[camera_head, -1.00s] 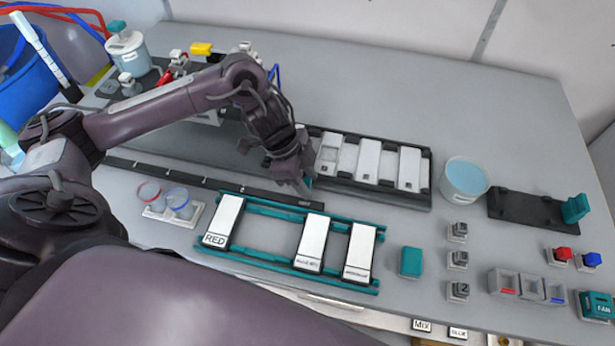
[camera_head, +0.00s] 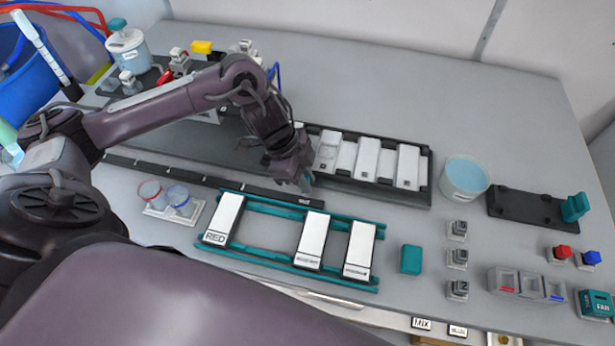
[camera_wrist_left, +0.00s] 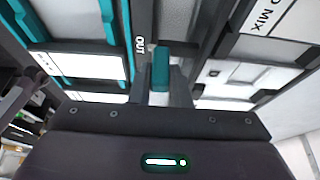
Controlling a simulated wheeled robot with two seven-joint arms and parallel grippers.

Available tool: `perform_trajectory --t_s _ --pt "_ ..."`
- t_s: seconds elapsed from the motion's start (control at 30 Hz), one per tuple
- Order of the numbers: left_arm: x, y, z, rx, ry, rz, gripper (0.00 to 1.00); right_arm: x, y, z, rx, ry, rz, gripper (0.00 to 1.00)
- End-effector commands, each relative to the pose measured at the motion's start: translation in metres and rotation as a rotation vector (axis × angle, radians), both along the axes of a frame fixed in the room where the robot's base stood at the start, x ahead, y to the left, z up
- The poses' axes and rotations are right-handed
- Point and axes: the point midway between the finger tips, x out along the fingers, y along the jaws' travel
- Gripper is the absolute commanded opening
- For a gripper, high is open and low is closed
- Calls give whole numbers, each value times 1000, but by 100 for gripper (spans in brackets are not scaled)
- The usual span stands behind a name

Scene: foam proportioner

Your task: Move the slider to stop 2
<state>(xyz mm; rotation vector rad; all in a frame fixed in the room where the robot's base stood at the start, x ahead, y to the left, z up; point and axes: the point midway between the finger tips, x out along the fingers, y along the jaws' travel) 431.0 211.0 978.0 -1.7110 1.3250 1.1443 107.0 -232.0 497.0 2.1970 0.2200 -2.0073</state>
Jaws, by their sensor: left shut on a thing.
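The slider's teal handle (camera_wrist_left: 160,68) stands between the fingers of my left gripper (camera_wrist_left: 162,88) in the left wrist view. The gripper is shut on it. In the head view my left gripper (camera_head: 304,185) points down at the right end of the long black rail (camera_head: 215,183), and its fingers hide the handle there. The wrist view shows the word OUT on the black rail (camera_wrist_left: 141,30) close beside the handle. Small light marks run along the rail to the left in the head view; their numbers are too small to read. My right gripper is not in view.
A teal-railed rack with white-topped blocks (camera_head: 312,240) lies just in front of the rail. A black tray with white blocks (camera_head: 367,160) lies behind the gripper. Two small cups (camera_head: 178,197) stand front left of the rail. A tub of blue liquid (camera_head: 465,178) stands right.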

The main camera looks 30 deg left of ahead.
Motion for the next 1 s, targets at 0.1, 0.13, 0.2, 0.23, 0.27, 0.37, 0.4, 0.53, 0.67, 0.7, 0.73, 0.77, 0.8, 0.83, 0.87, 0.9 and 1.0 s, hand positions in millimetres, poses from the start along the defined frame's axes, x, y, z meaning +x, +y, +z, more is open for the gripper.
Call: perform_trajectory --t_s 0.1,0.13,0.2,0.23,0.27,0.37,0.4,0.53,0.67,0.7,0.73,0.77,0.8,0.83,0.87,0.9,1.0 --pt "-3 15 1 4 1 4 0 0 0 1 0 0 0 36" --pt "-4 20 1 5 1 5 0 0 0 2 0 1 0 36" --pt "-8 33 0 7 3 5 0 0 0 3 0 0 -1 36" --pt "-9 39 0 7 2 6 0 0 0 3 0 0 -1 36" --pt "-11 45 1 7 2 6 0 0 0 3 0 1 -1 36" --pt "-17 66 1 8 2 6 0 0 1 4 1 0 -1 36" --pt "-19 74 0 8 2 6 0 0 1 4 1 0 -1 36" --pt "-25 99 1 7 2 5 0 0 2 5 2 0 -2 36" --pt "-31 119 1 6 2 4 0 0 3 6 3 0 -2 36" --pt "-31 124 1 5 1 4 0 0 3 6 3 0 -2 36" --pt "-32 127 1 5 1 4 0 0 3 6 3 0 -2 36" --pt "-33 130 1 4 0 4 0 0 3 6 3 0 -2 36" --pt "-34 133 1 4 0 3 0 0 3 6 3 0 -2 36" --pt "-34 135 1 4 0 2 0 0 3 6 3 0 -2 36" --pt "-35 137 1 3 -1 2 0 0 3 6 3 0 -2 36" --pt "-35 139 1 3 -2 2 0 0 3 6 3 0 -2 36" --pt "-35 141 1 2 -2 2 0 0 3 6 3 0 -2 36"
